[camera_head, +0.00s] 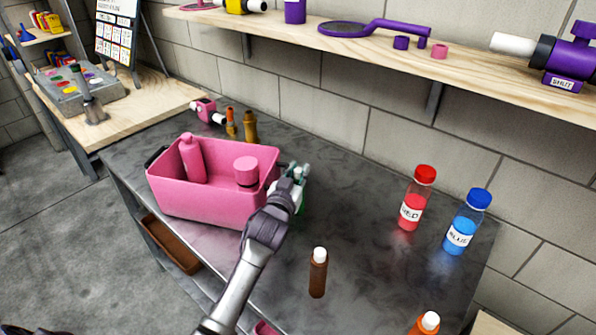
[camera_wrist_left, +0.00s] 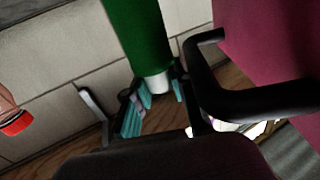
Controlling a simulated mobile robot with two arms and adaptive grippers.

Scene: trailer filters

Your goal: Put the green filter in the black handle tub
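The pink tub (camera_head: 200,208) stands on the dark table, with a black handle (camera_head: 154,157) at its left end. A pink bottle and a round pink piece are inside it. In the left wrist view, a black handle (camera_wrist_left: 262,103) shows large at the right. The green filter (camera_wrist_left: 138,32) is a green cylinder with a white end; a little green (camera_head: 301,195) shows beside the tub's right end in the head view. My left gripper (camera_head: 297,170) has its teal-padded fingertips (camera_wrist_left: 158,95) around or beside the white end. Whether they touch it is unclear. My right gripper is not in view.
On the right of the table stand a red bottle (camera_head: 411,210), a blue bottle (camera_head: 465,232) and a brown bottle (camera_head: 318,275). An orange bottle (camera_head: 425,324) is at the front edge. A wooden shelf (camera_head: 380,57) overhangs the back. The table middle is fairly clear.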

